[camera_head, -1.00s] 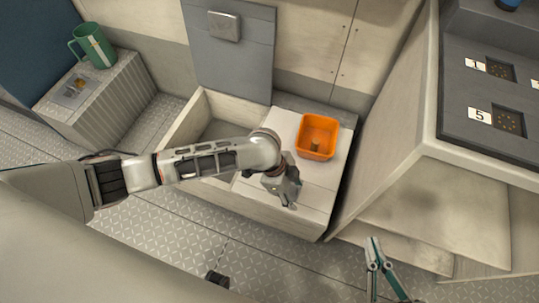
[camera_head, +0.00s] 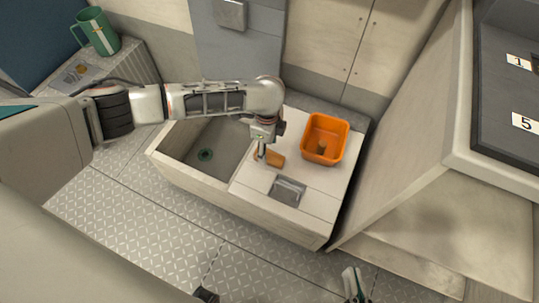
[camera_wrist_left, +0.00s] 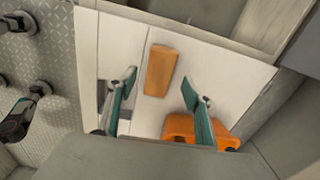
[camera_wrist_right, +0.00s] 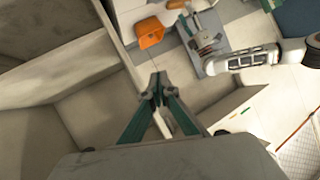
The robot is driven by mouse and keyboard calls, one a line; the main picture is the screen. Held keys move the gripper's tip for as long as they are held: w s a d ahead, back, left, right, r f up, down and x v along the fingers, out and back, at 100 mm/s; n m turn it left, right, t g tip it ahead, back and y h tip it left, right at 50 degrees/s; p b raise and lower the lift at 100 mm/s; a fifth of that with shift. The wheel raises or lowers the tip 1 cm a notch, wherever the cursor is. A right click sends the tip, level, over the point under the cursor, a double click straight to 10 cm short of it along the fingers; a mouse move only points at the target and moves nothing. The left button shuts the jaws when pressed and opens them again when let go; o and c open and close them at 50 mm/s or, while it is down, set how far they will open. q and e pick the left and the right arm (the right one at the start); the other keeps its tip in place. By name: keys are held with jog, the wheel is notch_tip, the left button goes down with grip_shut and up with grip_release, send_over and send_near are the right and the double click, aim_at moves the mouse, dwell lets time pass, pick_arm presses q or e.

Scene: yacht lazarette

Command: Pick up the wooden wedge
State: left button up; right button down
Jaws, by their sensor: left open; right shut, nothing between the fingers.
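The wooden wedge (camera_head: 275,158), an orange-brown block, lies on the pale locker top, left of the orange bin. In the left wrist view the wedge (camera_wrist_left: 161,70) lies between and beyond the fingertips, apart from both. My left gripper (camera_head: 262,155) is open, pointing down just beside the wedge; its open fingers (camera_wrist_left: 160,80) show in its wrist view. My right gripper (camera_head: 353,284) is shut and empty, low at the front, away from the wedge; its closed tips (camera_wrist_right: 157,90) show in the right wrist view.
The orange bin (camera_head: 339,151) holds a small brownish thing. A grey recessed latch plate (camera_head: 288,190) sits in front of the wedge. An open compartment (camera_head: 207,150) with a drain lies to the left. A tall pale cabinet (camera_head: 408,150) stands right. A green mug (camera_head: 98,32) stands far left.

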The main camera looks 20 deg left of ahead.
aim_at(268, 155)
pick_arm(q)
jog(key=f, duration=0.2)
jog(key=f+b, duration=0.1)
jog(key=shift+s+f, duration=0.35)
jog(key=shift+f, duration=0.05)
jog(key=shift+w+f, duration=0.1)
jog(key=shift+f, duration=0.05)
jog(key=shift+w+r, duration=0.2)
jog(key=shift+r, duration=0.05)
jog(key=c, duration=1.2)
pick_arm(e)
jog(key=m, duration=0.1)
jog(key=a, duration=0.1)
jog(key=a+m, duration=0.1)
jog(key=shift+s+a+f+m, duration=0.1)
jog(key=shift+s+f+m, duration=0.2)
jog(key=shift+s, duration=0.1)
